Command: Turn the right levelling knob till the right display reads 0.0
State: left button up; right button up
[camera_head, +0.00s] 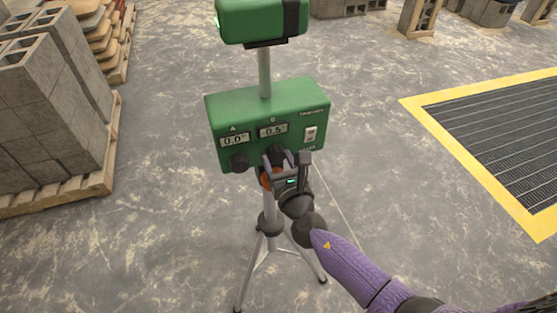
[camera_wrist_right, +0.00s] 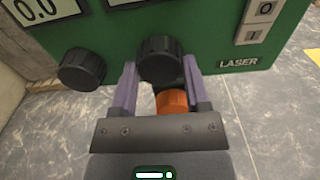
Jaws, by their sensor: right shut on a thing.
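A green levelling box (camera_head: 230,108) on a tripod carries two displays and two black knobs. The left display (camera_head: 234,140) reads 0.0. The right display (camera_head: 273,131) reads 0.5; I cannot make out a sign. The left knob (camera_head: 240,162) is free, and it also shows in the right wrist view (camera_wrist_right: 82,69). The right knob (camera_wrist_right: 158,57) sits below the right display. My right gripper (camera_head: 277,160) is shut on the right knob, one finger on each side. My left gripper is not in view.
A white rocker switch (camera_head: 309,134) is right of the right display. An orange part (camera_wrist_right: 172,101) sits under the right knob. The tripod (camera_head: 268,223) stands below my gripper. Grey blocks on a pallet (camera_head: 60,195) stand left; a yellow-edged grate (camera_head: 500,140) lies right.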

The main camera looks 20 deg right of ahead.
jog(key=shift+f+m, duration=0.1)
jog(key=shift+m, duration=0.3)
jog(key=shift+m+b, duration=0.75)
jog(key=shift+m, duration=0.45)
jog(key=m+b, duration=0.1)
jog(key=m, duration=0.3)
jog(key=shift+m, duration=0.3)
grip_shut()
jog(key=m+b, duration=0.1)
jog(key=m, duration=0.2)
jog(key=shift+a, duration=0.1)
jog(key=shift+m+b, duration=0.4)
jog(key=shift+m, duration=1.4)
jog(key=o, duration=1.3)
grip_release()
jog(key=shift+c, duration=0.2)
jog(key=shift+s, duration=0.1)
